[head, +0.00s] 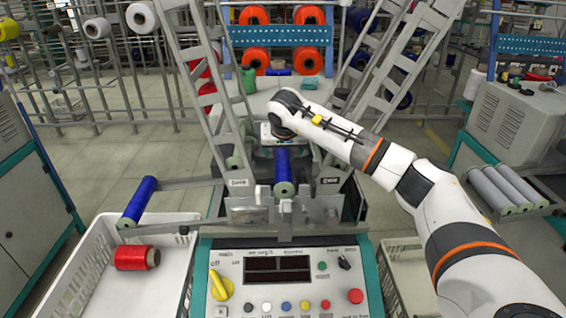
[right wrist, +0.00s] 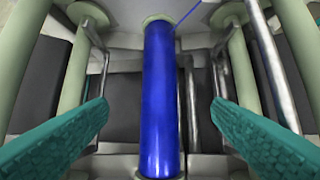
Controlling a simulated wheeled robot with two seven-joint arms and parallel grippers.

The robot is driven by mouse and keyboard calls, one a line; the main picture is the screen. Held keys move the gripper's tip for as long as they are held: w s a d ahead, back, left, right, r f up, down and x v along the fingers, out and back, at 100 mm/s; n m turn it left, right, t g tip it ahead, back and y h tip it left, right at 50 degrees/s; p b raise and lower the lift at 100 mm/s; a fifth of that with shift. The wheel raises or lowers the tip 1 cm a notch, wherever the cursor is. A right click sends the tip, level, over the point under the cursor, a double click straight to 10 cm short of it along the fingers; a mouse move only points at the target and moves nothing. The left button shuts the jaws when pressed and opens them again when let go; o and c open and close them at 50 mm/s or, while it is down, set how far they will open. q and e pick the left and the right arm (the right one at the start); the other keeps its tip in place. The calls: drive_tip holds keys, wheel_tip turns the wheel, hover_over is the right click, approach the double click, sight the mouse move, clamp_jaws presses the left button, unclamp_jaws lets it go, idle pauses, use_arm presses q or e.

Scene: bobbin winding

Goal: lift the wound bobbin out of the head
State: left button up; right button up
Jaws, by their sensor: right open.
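The wound blue bobbin (head: 283,166) sits in the winding head, in the middle of the head view, with a pale green end showing. In the right wrist view the blue bobbin (right wrist: 162,100) runs lengthwise down the middle, and a thin blue thread leads from its far end to the upper right. My right gripper (head: 284,138) is over the far part of the bobbin. Its teal finger pads (right wrist: 160,108) are open, one on each side of the bobbin with a gap to both. My left gripper is not in view.
A second blue bobbin (head: 138,202) rests on a bar at the left. A red bobbin (head: 137,257) lies in a white crate (head: 182,236). Grey ladder-like frames (head: 196,70) rise on both sides of the head. The control panel (head: 315,262) is in front. Pale green rods (right wrist: 75,70) flank the bobbin.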

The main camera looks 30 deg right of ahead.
sight(283, 163)
drive_tip(key=x, duration=0.9)
drive_tip(key=shift+a, duration=0.1)
drive_tip(key=shift+w+f, duration=0.2)
drive_tip(key=shift+f, duration=0.25)
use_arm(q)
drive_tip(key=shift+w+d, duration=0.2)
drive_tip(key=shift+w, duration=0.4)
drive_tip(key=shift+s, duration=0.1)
use_arm(e)
drive_tip(key=shift+c, duration=1.1)
drive_tip(key=c, duration=0.9)
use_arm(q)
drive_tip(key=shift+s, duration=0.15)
use_arm(e)
drive_tip(key=shift+r, duration=0.1)
drive_tip(key=shift+c, duration=0.4)
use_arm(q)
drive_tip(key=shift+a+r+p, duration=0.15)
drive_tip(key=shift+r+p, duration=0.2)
use_arm(e)
drive_tip(key=shift+s+r, duration=0.15)
drive_tip(key=shift+s, duration=0.05)
